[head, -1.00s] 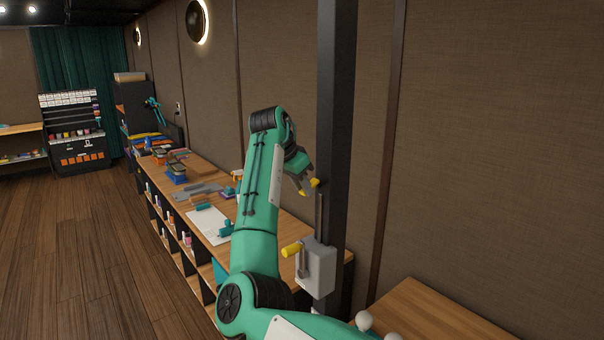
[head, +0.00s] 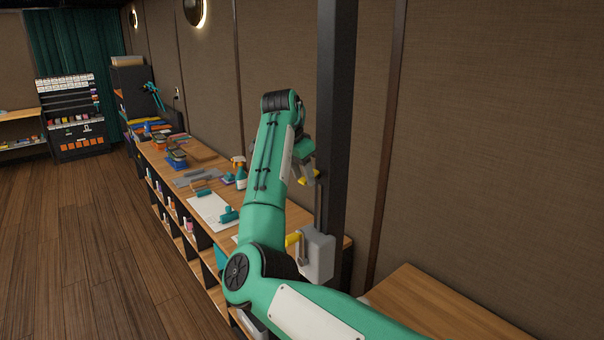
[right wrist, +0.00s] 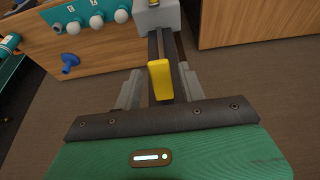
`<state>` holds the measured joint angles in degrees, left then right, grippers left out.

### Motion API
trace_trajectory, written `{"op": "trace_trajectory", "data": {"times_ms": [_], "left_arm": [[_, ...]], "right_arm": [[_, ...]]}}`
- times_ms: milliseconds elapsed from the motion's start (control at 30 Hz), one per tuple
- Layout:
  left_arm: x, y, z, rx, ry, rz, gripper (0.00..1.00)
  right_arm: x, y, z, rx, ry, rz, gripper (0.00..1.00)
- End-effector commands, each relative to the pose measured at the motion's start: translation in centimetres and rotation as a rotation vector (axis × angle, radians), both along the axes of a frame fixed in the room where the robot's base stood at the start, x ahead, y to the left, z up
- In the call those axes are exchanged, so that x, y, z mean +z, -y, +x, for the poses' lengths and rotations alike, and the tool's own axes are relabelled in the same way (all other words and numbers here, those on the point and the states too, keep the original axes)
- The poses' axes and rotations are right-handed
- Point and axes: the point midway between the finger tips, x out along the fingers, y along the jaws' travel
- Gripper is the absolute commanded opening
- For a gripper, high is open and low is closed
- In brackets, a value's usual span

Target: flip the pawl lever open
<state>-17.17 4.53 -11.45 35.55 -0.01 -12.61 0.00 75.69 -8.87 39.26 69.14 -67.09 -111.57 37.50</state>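The lever's yellow tip (head: 309,178) stands at the top of a thin dark rod that rises beside the dark post, above a grey box (head: 317,255). My right gripper (head: 305,172) is at this tip. In the right wrist view the yellow tip (right wrist: 161,80) lies between the two grey fingers of my right gripper (right wrist: 160,90). The fingers are apart, with a gap on each side of the tip. The grey box (right wrist: 157,16) shows beyond them. A yellow handle (head: 293,239) on the box is partly hidden by my right arm. My left gripper is out of view.
The dark post (head: 337,130) stands right beside my right gripper. A long workbench (head: 205,180) with tools runs along the wall behind. A wooden surface (head: 430,305) is at lower right. A teal rack with white balls (right wrist: 95,18) shows in the right wrist view.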

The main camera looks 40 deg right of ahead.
Motion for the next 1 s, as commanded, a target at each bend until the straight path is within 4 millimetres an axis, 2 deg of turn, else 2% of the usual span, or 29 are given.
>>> {"op": "trace_trajectory", "data": {"times_ms": [300, 433, 567, 1000], "left_arm": [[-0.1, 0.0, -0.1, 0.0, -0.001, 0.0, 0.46], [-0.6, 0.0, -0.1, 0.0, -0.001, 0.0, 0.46], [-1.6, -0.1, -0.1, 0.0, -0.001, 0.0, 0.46], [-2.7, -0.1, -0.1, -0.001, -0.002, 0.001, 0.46]], "right_arm": [[-0.1, -0.1, 0.0, 0.0, -0.002, 0.001, 0.45], [0.7, -0.4, 0.0, 0.001, 0.0, 0.0, 0.45], [2.7, -1.0, -0.1, 0.0, 0.001, -0.001, 0.45], [10.0, -3.6, -0.2, 0.003, 0.001, 0.002, 0.45]]}}
